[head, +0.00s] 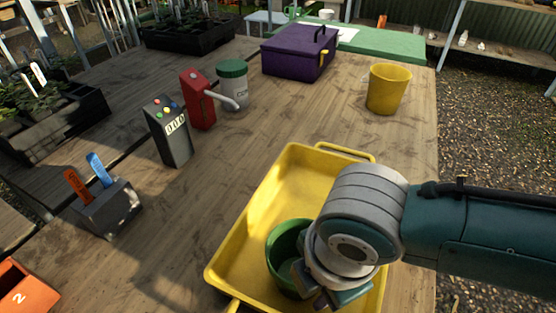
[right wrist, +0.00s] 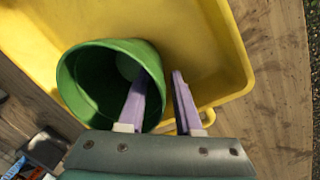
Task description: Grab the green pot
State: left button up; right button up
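The green pot (head: 281,247) stands in the yellow tray (head: 290,185) on the wooden table. In the right wrist view the pot (right wrist: 85,80) shows its open mouth, with the tray (right wrist: 195,40) around it. My right arm reaches in from the right, and its hand hides part of the pot in the head view. In the right wrist view my right gripper (right wrist: 160,74) has its two purple fingers apart. One finger is inside the pot's mouth and the other is outside, with the pot's rim between them. My left gripper is not in view.
A yellow pot (head: 387,90), a purple box (head: 298,52), a white jar with a green lid (head: 232,85), a red dispenser (head: 199,100), a dark counter box (head: 168,132) and a grey label holder (head: 108,208) stand on the table.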

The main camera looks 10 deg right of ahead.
grip_shut()
dwell(1.2)
